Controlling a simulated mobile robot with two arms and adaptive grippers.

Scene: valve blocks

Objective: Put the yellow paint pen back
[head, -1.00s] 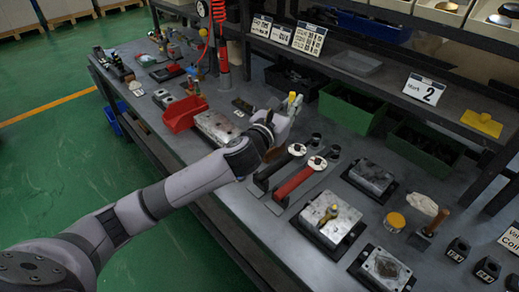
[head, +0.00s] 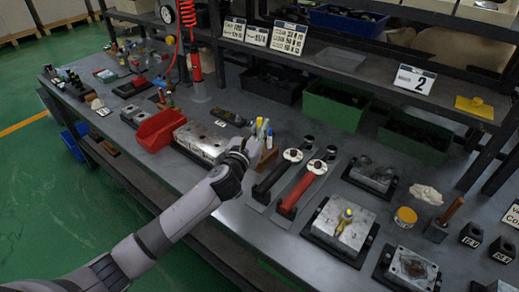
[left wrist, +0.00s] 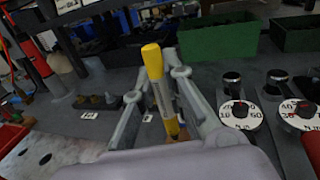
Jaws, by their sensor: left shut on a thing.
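The yellow paint pen (left wrist: 157,80) stands nearly upright, slightly tilted, between the fingers of my left gripper (left wrist: 155,95) in the left wrist view. Its yellow cap is up and a pale label band shows below. My left gripper (head: 256,143) is shut on it, low over the bench in the head view. A brown pen block (head: 268,157) sits right at the gripper, with pale and blue pens beside the yellow one. The gripper partly hides the block, so I cannot tell whether the pen's lower end is inside it. My right gripper is not in view.
Two torque wrenches with round dials (head: 293,155) lie just right of the gripper. A metal valve block (head: 205,139) and red bin (head: 160,129) are to the left. Green bins (head: 333,108) stand behind, under the shelf. A metal block (head: 340,232) carries a small yellow item.

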